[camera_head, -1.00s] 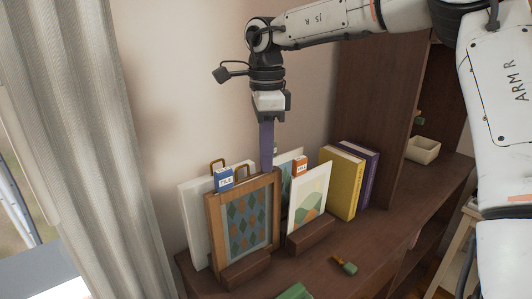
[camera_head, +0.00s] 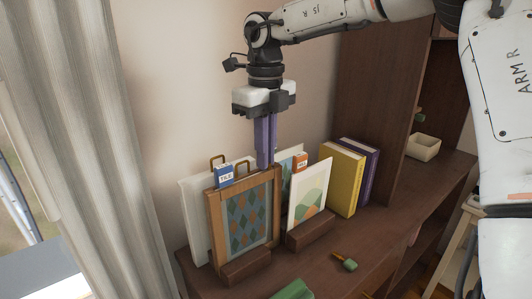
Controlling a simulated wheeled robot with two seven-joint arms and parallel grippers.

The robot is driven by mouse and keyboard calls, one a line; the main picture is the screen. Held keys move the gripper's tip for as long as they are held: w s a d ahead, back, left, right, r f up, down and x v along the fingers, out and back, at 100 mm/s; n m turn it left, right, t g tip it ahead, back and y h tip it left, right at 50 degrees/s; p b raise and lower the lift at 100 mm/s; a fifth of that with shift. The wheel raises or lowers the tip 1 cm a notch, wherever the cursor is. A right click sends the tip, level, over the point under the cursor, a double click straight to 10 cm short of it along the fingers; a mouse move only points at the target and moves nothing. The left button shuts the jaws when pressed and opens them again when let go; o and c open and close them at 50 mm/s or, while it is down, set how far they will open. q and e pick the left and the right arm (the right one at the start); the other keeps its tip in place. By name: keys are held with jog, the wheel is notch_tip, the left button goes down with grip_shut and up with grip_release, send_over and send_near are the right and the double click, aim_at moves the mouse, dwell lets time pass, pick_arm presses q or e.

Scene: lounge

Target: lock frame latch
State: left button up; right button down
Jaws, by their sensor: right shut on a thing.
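A wooden picture frame (camera_head: 213,230) with a diamond-patterned picture (camera_head: 249,222) stands upright on the dark shelf, leaning in a wooden block stand (camera_head: 245,267). A blue tag (camera_head: 224,177) sits at its top left. My right gripper (camera_head: 265,164) points straight down, its purple fingers shut at the frame's upper right corner, just behind the top edge. The fingers and the frame hide what they hold; the frame latch itself cannot be made out. My left gripper is out of view.
White panels (camera_head: 193,208) stand behind the frame. Yellow (camera_head: 345,178) and purple books (camera_head: 372,170) stand further right. A small green-and-orange item (camera_head: 349,265) and a green object (camera_head: 293,290) lie in front.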

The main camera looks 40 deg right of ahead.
jog(key=shift+m, duration=0.8)
jog(key=shift+a, duration=0.1)
jog(key=c, duration=1.9)
grip_release()
notch_tip(320, 180, up, 10)
jog(key=shift+r+p, duration=0.2)
jog(key=shift+p, duration=0.35)
